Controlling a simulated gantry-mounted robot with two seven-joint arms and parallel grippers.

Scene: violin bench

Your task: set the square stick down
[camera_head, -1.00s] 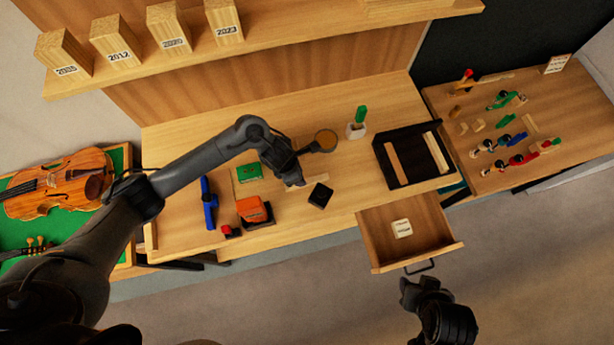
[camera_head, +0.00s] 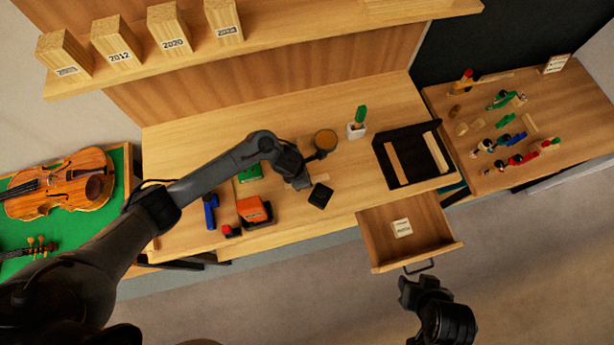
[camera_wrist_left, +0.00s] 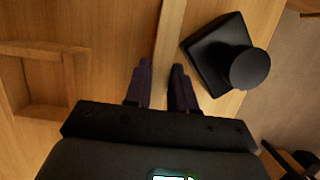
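The square stick (camera_wrist_left: 169,35) is a long pale wooden bar over the bench top in the left wrist view. It runs between the two fingers of my left gripper (camera_wrist_left: 161,85), which look closed on its sides. Whether its underside touches the bench is unclear. In the head view my left gripper (camera_head: 300,184) is low over the middle of the bench, just left of a black block (camera_head: 320,195); the stick is mostly hidden there. My right gripper (camera_head: 413,293) hangs in front of the open drawer, away from the stick; its fingers are not clear.
The black block with a round knob (camera_wrist_left: 225,55) is close beside the stick. An orange item (camera_head: 254,211), a round-topped pot (camera_head: 325,140), a white holder (camera_head: 356,130) and a black tray (camera_head: 377,150) stand on the bench (camera_head: 285,235). The drawer (camera_head: 375,235) is open.

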